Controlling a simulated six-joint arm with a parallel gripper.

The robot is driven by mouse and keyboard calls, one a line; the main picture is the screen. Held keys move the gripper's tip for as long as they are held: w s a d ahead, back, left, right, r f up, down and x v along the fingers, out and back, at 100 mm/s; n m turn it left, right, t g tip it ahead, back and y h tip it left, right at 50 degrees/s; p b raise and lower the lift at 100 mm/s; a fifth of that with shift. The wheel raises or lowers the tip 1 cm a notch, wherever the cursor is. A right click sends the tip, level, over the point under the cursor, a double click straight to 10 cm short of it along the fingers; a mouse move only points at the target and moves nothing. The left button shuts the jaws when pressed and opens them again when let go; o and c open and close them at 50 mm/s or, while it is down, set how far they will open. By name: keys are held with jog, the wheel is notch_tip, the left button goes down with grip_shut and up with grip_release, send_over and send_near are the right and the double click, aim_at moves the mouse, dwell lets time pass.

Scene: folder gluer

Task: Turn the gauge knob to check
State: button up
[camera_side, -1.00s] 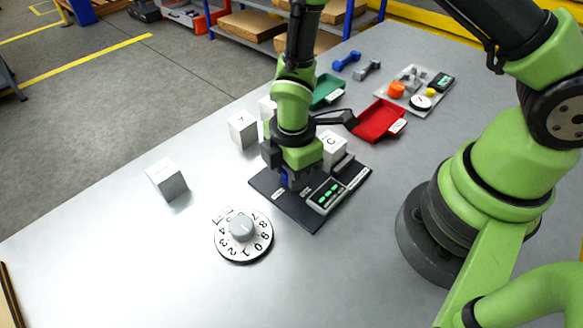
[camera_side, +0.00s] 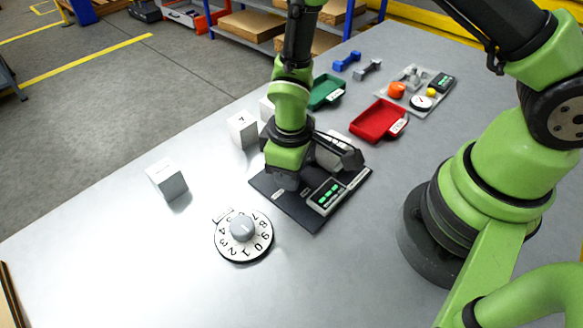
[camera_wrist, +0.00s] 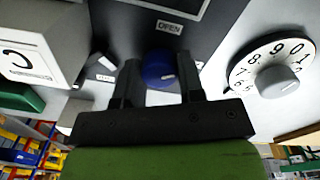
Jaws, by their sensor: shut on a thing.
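The gauge knob (camera_wrist: 159,68) is blue and round and stands on a black base plate (camera_wrist: 220,25). It shows in the wrist view between the two fingers of my gripper (camera_wrist: 160,82), which is shut on it. In the side view my gripper (camera_side: 286,182) points down over the left part of the base plate (camera_side: 313,222) and hides the knob. A grey gauge display (camera_side: 326,195) with green lit marks sits on the plate to the right. A label reading OPEN (camera_wrist: 170,27) lies beyond the knob in the wrist view.
A white numbered dial (camera_side: 243,236) with a grey knob stands front left of the plate. Pale blocks (camera_side: 166,179) stand to the left and behind. A red tray (camera_side: 379,121), a green tray (camera_side: 325,91) and dumbbells lie farther back. The front of the table is clear.

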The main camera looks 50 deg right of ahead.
jog(key=m, duration=0.6)
jog(key=shift+m, duration=0.4)
dwell(0.3)
jog(key=o, duration=0.9)
jog(key=shift+r, duration=0.1)
notch_tip(320, 180, up, 10)
jog(key=shift+a+f, duration=0.1)
